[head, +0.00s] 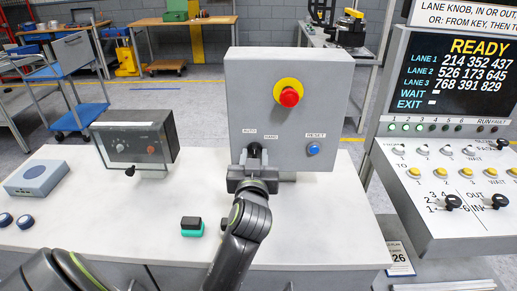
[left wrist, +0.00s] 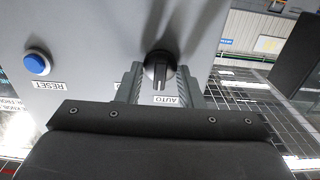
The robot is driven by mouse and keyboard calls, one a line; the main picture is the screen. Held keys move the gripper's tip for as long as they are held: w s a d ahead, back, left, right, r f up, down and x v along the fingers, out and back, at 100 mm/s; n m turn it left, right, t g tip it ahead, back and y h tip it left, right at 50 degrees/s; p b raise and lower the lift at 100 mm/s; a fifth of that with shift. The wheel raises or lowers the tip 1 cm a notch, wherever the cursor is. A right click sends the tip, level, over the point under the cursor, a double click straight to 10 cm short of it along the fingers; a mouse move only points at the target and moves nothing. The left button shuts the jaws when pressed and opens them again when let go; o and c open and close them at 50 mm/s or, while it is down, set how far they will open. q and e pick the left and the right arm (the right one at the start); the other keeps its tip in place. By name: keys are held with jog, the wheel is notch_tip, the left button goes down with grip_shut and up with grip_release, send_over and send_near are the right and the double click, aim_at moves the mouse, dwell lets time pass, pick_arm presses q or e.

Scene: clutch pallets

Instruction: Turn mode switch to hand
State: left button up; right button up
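The mode switch (head: 254,149) is a black knob on the grey control box, below the AUTO (head: 249,132) and HAND (head: 271,137) labels. In the left wrist view, which is upside down, the knob (left wrist: 159,68) has its grip bar nearly upright, with one end towards the AUTO label (left wrist: 166,100). My left gripper (head: 253,164) is in front of the box at the knob. Its fingers (left wrist: 158,88) stand on both sides of the knob, with narrow gaps showing, so it looks open around it. My right gripper is out of view.
The grey control box (head: 236,100) also bears a red emergency button (head: 289,97) and a blue RESET button (head: 313,149). A smaller meter box (head: 139,139) stands left on the white table (head: 331,228). A green-and-black block (head: 192,227) lies near my arm. A lane console (head: 445,170) is right.

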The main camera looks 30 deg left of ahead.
pick_arm(q)
jog(key=shift+s+d+r, duration=0.1)
jog(key=shift+s+r, duration=0.1)
jog(key=shift+c, duration=1.1)
grip_shut()
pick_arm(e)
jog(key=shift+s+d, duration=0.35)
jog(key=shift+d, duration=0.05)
